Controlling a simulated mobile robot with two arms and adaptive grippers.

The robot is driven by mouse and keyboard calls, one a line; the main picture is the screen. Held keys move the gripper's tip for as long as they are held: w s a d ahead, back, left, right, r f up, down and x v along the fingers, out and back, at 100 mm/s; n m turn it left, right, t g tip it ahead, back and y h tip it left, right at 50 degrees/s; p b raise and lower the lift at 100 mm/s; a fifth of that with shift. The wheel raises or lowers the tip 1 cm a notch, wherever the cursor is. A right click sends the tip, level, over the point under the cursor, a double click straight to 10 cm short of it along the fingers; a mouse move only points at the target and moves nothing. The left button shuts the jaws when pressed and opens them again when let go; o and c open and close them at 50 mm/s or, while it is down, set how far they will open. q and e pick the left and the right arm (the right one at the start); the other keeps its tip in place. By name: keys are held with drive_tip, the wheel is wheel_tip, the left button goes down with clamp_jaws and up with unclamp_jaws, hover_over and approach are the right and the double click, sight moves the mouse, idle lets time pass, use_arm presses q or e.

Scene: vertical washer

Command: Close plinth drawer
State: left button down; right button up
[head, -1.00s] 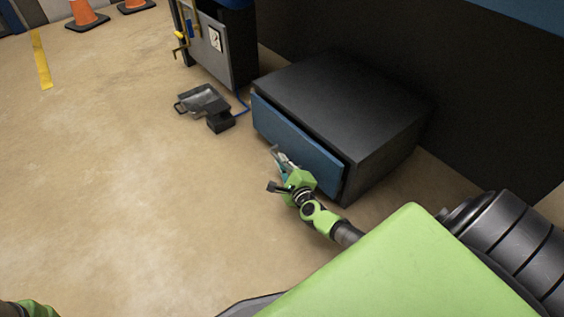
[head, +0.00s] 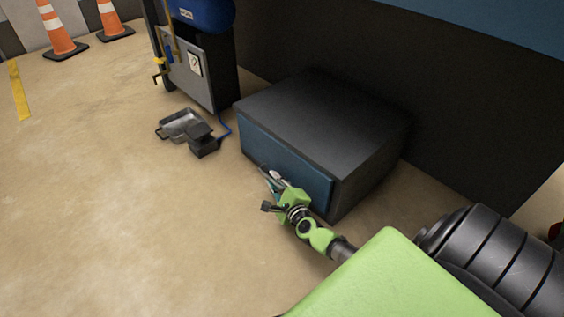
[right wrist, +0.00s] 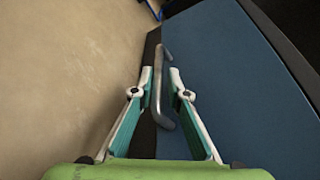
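The plinth drawer has a blue front (head: 295,168) on a dark plinth box (head: 320,118) standing on the floor. In the head view the front looks flush or nearly flush with the box. A grey metal bar handle (right wrist: 162,100) shows in the right wrist view, attached to the blue front. My right gripper (head: 271,177) is at the drawer front, low down. In the right wrist view its two fingers (right wrist: 160,82) are apart, one on each side of the handle; contact is unclear. My left gripper is out of view.
A grey machine (head: 192,68) with a blue tank stands behind left of the plinth. Traffic cones (head: 58,33) stand at far left.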

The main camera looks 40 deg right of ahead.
drive_tip(key=v, duration=1)
drive_tip(key=shift+s+r, duration=0.2)
drive_tip(key=shift+s, duration=0.15)
